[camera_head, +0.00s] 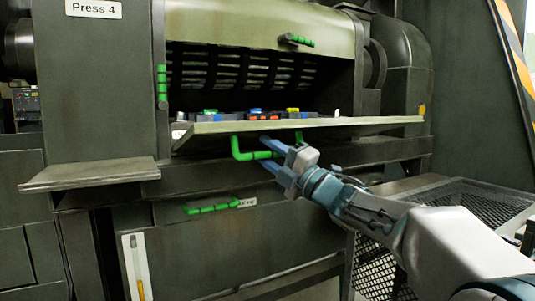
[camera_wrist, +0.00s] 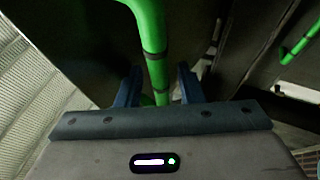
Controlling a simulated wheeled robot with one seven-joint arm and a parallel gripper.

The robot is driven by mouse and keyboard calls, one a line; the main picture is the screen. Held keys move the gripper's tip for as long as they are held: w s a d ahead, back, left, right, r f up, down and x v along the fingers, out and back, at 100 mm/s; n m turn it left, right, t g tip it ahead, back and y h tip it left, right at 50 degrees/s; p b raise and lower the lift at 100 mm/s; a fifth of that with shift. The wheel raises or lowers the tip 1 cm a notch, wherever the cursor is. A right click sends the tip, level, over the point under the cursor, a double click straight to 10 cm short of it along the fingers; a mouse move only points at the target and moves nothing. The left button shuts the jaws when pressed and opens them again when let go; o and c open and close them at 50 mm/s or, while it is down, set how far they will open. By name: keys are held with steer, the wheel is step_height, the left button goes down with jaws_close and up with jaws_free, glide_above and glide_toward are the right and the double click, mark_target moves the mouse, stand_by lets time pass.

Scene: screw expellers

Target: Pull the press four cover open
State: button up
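The press four cover (camera_head: 330,127) sticks out nearly level from the machine front in the head view, and the chamber behind it is exposed. Its green bar handle (camera_head: 238,149) hangs at the outer underside. My gripper (camera_head: 270,154) is at the right part of this handle, below the panel. In the wrist view, the green handle (camera_wrist: 152,45) runs down between the two blue fingers (camera_wrist: 159,88). The fingers stand apart with gaps on both sides of the bar. The handle's lower end is hidden behind the gripper body.
A "Press 4" sign (camera_head: 93,9) is at the upper left. Other green handles are on the upper hood (camera_head: 297,40), left post (camera_head: 162,87) and lower panel (camera_head: 212,207). A small shelf (camera_head: 95,173) juts out at left. A mesh platform (camera_head: 475,200) is at right.

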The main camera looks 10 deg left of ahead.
steer(key=shift+d, duration=0.15)
steer(key=p+v, duration=0.2)
steer(key=v, duration=1.1)
steer(key=shift+d, duration=0.25)
steer(key=shift+s+f, duration=0.15)
